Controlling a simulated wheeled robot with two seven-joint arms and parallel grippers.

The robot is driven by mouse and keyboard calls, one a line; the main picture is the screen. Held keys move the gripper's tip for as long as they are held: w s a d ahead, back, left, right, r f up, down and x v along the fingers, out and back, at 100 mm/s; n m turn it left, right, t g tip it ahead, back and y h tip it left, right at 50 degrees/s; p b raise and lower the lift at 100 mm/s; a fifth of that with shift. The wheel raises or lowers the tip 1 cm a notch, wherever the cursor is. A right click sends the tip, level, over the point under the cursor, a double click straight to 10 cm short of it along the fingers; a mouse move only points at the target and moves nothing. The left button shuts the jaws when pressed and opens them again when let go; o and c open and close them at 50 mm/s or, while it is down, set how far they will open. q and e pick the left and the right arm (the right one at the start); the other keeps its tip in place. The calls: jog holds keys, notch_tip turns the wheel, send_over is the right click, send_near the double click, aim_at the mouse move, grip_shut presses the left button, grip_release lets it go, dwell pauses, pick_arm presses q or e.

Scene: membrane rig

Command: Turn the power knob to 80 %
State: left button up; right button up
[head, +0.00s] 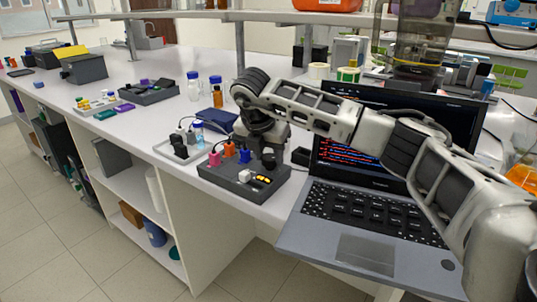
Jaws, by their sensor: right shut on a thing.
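My right arm reaches in from the right, and my right gripper (270,158) points down onto the back right part of a dark control box (265,192) near the bench's front edge. The gripper is shut on the power knob, which its fingers hide almost wholly, so the knob's setting cannot be read. Pink, orange and blue plugs (229,150) stand on the box's left and middle part. A white piece and small yellow parts show on its front right. My left gripper is not in view.
An open laptop (372,240) stands close to the right of the box, under my right arm. A light tray with black parts (180,148), a blue-capped bottle (198,134) and a dark blue case (217,120) are behind left. The bench's front edge is close.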

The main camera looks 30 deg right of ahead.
jog(key=shift+r, duration=0.1)
jog(key=o, duration=1)
jog(key=v, duration=1.5)
jog(key=shift+s+a+r+p, duration=0.15)
jog(key=shift+s+r+p, duration=0.05)
jog(key=shift+r+p, duration=0.15)
